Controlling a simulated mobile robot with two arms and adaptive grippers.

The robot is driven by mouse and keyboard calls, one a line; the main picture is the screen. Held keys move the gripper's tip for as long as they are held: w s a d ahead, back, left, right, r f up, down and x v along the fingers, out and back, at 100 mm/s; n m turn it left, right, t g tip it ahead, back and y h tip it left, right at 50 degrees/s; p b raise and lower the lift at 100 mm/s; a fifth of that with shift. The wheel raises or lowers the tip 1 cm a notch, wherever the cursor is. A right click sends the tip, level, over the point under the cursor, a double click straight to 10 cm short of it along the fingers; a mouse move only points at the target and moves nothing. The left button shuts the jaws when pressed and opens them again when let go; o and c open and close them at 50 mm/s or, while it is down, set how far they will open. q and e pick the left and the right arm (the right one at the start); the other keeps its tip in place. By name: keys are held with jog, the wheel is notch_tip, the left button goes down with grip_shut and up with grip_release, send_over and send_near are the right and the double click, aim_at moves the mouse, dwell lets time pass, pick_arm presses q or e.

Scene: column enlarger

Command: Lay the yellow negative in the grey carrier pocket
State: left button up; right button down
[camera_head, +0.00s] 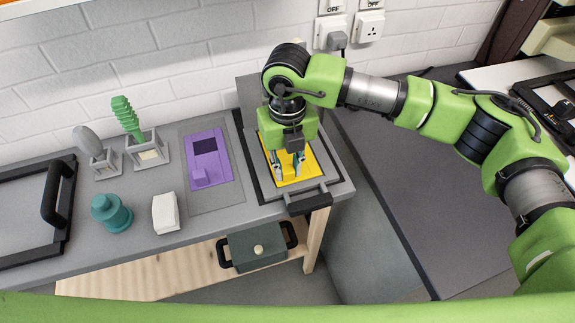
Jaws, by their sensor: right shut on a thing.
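The yellow negative (310,167) is a flat yellow sheet lying at the grey carrier (336,188) on the right end of the bench. It appears to lie within the carrier's dark-edged frame, but I cannot tell if it is fully flat in the pocket. My right gripper (289,172) points down over the middle of the negative and is shut on a part of it. The fingers and wrist hide the centre and some of the far edge. My left gripper is not in view.
A purple plate (215,170) lies left of the carrier. A teal bottle (110,213), a white block (165,213), and holders with a green brush (127,118) and a grey paddle (87,143) stand further left. Wall sockets (369,26) are behind my right arm.

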jog(key=shift+f, duration=0.1)
jog(key=c, duration=1.7)
grip_release()
jog(key=shift+r, duration=0.2)
jog(key=shift+r+p, duration=1.5)
jog(key=shift+r, duration=2.3)
jog(key=shift+r, duration=0.2)
notch_tip(320, 180, up, 12)
jog(key=shift+f, duration=0.2)
